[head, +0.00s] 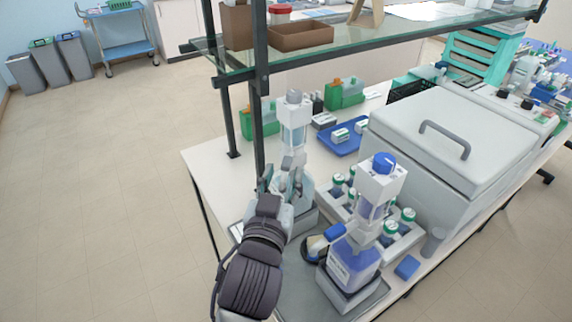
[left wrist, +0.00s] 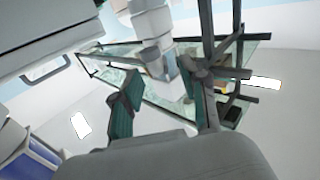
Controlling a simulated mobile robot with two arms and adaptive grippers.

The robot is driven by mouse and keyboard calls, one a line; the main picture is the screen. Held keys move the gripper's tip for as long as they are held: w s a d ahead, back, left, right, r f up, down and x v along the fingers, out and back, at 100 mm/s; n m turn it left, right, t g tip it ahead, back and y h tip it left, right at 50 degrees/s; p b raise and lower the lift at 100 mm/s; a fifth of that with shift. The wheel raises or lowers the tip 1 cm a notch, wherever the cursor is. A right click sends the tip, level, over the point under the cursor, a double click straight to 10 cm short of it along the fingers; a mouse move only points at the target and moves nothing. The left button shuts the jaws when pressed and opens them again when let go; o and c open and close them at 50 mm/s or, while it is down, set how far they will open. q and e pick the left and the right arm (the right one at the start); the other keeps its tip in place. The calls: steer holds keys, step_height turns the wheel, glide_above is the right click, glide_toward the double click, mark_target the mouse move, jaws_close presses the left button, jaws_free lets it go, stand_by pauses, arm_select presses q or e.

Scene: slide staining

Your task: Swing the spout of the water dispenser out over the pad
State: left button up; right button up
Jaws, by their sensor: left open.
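The water dispenser (head: 294,125), with a white top and a clear pale-blue column, stands on the bench by the shelf post. It also shows in the left wrist view (left wrist: 150,25), seen from below. My left gripper (head: 283,183) is open in front of its lower part and hides some of it. In the left wrist view the dispenser's lower end is behind and between the spread fingers (left wrist: 163,98). I cannot tell whether they touch the spout. A grey mat (head: 293,295) lies at the front edge; I cannot tell whether it is the pad. My right gripper is not in view.
A blue-filled dispenser (head: 352,262) stands close on the right, with a dark round item (head: 317,248) beside it. A rack of green-capped bottles (head: 405,243) is behind. The black shelf post (head: 258,135) and glass shelf (head: 350,45) are close to my left arm.

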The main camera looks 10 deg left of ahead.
mark_target(285, 169)
arm_select(q)
steer(key=s, duration=0.3)
steer(key=shift+s+a, duration=0.1)
steer(key=shift+s, duration=0.05)
